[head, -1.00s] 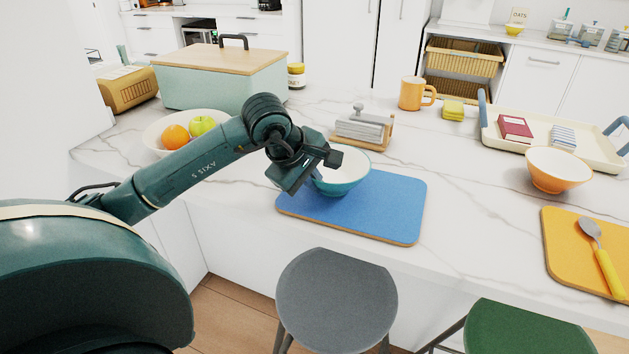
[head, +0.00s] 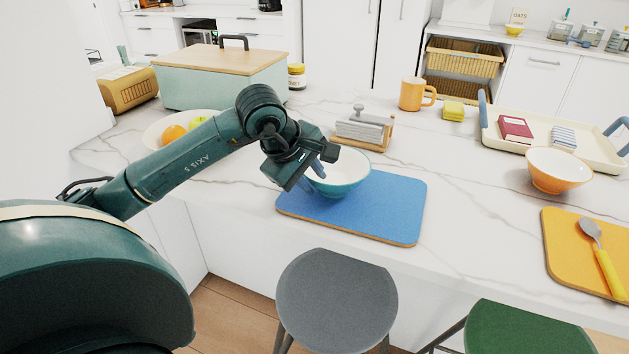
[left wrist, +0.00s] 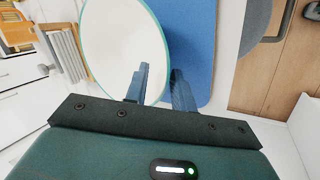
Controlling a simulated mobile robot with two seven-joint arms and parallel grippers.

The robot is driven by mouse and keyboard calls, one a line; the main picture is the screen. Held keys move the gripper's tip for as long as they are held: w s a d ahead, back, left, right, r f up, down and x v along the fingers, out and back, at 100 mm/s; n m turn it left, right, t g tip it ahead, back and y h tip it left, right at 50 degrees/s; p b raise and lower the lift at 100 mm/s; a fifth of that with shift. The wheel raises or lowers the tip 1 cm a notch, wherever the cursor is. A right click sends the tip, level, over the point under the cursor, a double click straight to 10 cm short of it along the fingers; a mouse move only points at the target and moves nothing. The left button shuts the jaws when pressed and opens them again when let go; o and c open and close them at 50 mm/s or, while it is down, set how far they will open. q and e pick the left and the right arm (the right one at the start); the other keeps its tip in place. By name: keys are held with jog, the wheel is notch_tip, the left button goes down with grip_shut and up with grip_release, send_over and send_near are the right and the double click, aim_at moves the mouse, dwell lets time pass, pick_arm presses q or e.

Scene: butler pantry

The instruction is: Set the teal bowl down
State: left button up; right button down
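The teal bowl (head: 343,184), white inside, sits upright on the back left part of the blue mat (head: 390,212). It also shows in the left wrist view (left wrist: 122,45). My left gripper (head: 316,171) is at the bowl's left side in the head view. In the left wrist view its two fingers (left wrist: 160,88) stand apart, with a clear gap between them. One finger overlaps the bowl's inside and the other is over the mat, beside the rim. Whether a finger touches the rim cannot be told. My right gripper is not in view.
An orange bowl (head: 558,175) and a yellow mat (head: 570,247) are to the right. The marble counter (head: 470,190) between is clear.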

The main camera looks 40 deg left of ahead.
pick_arm(q)
jog(key=v, duration=1)
jog(key=shift+r, duration=0.2)
jog(key=shift+s, duration=0.1)
